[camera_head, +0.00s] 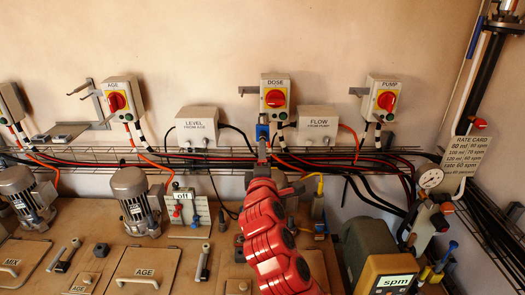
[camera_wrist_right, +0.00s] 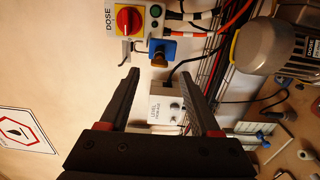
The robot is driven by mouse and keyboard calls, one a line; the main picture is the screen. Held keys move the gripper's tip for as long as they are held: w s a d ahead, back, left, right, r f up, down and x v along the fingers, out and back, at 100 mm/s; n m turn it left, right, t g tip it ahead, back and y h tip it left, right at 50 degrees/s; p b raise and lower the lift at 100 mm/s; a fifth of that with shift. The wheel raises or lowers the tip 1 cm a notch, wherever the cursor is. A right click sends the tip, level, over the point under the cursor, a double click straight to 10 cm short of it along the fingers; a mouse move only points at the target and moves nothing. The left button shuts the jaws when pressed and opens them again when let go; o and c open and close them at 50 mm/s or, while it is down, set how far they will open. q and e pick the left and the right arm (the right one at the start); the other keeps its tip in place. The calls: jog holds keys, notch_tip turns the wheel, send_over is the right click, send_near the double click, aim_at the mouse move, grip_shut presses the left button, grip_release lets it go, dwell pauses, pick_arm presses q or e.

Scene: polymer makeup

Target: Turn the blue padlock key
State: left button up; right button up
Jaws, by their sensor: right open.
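The blue padlock (camera_head: 262,131) hangs just under the DOSE switch box (camera_head: 275,97). In the right wrist view the blue padlock (camera_wrist_right: 163,48) shows with a brass-coloured key (camera_wrist_right: 159,61) on it. My right gripper (camera_head: 262,146) reaches up from below, close under the padlock and partly covering what is behind it. In the right wrist view my right gripper (camera_wrist_right: 162,73) is open and empty, its two black fingers apart. The padlock and key appear beyond the fingertips, lined up with the gap between them. My left gripper is not in view.
The LEVEL box (camera_head: 197,127) and FLOW box (camera_head: 317,124) flank the padlock on the wall. A wire tray with cables (camera_head: 225,156) runs below. The PUMP box (camera_head: 382,98) and AGE box (camera_head: 122,99) stand farther out. Motors (camera_head: 133,192) stand on the bench at left.

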jog(key=s+p, duration=0.5)
jog(key=s, duration=0.7)
jog(key=shift+s, duration=0.2)
